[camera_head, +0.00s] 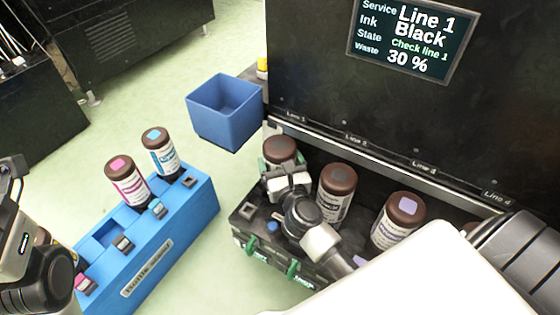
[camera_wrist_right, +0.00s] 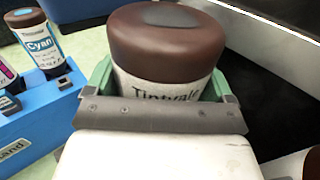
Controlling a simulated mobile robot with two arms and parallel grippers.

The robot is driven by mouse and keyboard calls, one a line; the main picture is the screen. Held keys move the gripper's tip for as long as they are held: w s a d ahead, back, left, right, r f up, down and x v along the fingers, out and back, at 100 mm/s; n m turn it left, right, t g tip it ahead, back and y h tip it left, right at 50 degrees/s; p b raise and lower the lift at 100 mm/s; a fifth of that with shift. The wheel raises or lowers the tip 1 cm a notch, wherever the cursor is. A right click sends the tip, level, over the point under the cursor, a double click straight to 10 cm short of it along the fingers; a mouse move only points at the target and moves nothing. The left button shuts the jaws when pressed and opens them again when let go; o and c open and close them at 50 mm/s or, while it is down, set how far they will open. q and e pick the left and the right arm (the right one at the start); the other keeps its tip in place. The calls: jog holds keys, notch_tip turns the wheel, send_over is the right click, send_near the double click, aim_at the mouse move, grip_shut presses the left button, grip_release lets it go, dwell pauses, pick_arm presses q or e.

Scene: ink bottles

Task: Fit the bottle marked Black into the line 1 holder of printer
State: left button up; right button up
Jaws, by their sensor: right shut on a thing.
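A brown-capped bottle (camera_head: 281,150) with a dark patch on its cap is upright at the line 1 end of the printer's dark holder tray (camera_head: 243,215). My right gripper (camera_head: 284,172) is shut on it. In the right wrist view, the bottle (camera_wrist_right: 168,50) stands between the green fingers, with "Tintvale" partly readable; the colour name is hidden. The bottle's base is hidden, so I cannot tell whether it is seated. The screen (camera_head: 413,40) reads Line 1, Black, Check line 1. My left gripper (camera_head: 18,200) is at the left edge, its fingertips unclear.
A dark-patched bottle (camera_head: 336,194) and a purple-patched bottle (camera_head: 398,222) stand to the right in the tray. A blue rack (camera_head: 160,250) at left holds magenta (camera_head: 126,182) and cyan (camera_head: 161,153) bottles. An open blue bin (camera_head: 226,115) is beside the printer.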

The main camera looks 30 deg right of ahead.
jog(key=shift+f, duration=0.1)
jog(key=shift+f+b, duration=0.3)
jog(key=o, duration=1)
jog(key=shift+o, duration=0.2)
